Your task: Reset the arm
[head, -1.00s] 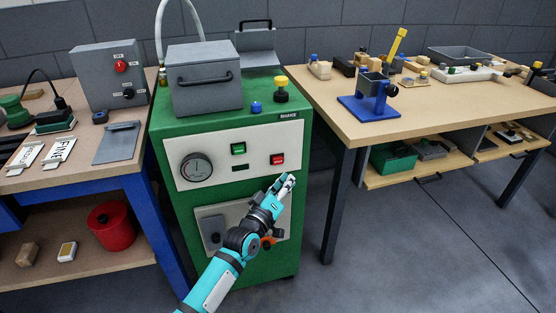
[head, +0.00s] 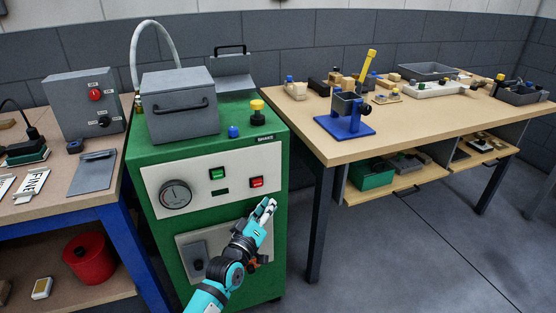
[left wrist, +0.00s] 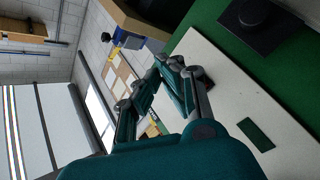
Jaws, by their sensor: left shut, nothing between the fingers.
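My left arm comes up from the bottom of the head view. My left gripper (head: 266,207) is shut and empty, in front of the green machine (head: 272,278), just below the red button (head: 257,182). In the left wrist view the fingers of my left gripper (left wrist: 172,68) are together beside the machine's pale front panel (left wrist: 218,75). The green button (head: 217,174) and a dial gauge (head: 175,195) are on the same panel to the left. My right gripper is not in view.
A grey lidded box (head: 180,118) stands on the machine. A wooden bench (head: 350,150) with a blue fixture (head: 346,126) and small parts is on the right. A blue-framed table (head: 92,214) is on the left, with a red pot (head: 90,262) on its lower shelf. Open floor lies at the lower right.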

